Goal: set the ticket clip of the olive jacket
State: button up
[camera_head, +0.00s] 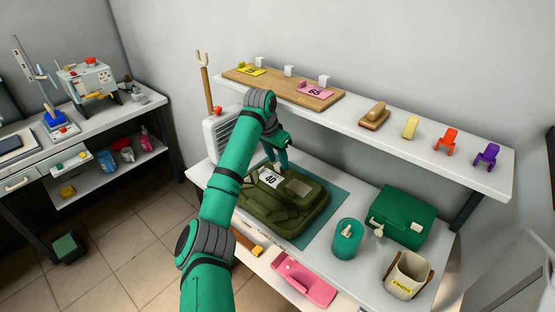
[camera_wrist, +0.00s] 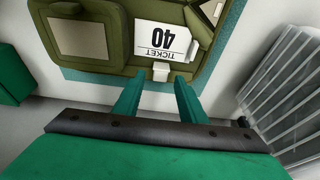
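The olive jacket (camera_head: 295,210) lies folded on a teal mat (camera_head: 335,199) on the table. It also shows in the wrist view (camera_wrist: 117,40). A white ticket marked 40 (camera_head: 270,179) lies on it and appears upside down in the wrist view (camera_wrist: 160,40). A small white clip (camera_wrist: 161,71) sits at the ticket's edge nearest my gripper. My gripper (camera_wrist: 158,82) is open, with one green fingertip on each side of the clip and a gap to both. In the head view my gripper (camera_head: 278,157) is over the jacket's back edge, partly hidden by my arm.
A white ribbed heater-like unit (camera_head: 220,135) stands close to the left. A teal cup (camera_head: 347,240), green case (camera_head: 402,214) and beige bin (camera_head: 407,275) stand at right. A pink item (camera_head: 304,281) lies below.

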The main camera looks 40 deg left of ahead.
jog(key=v, duration=1)
jog(key=shift+r, duration=0.25)
jog(key=shift+s, duration=0.1)
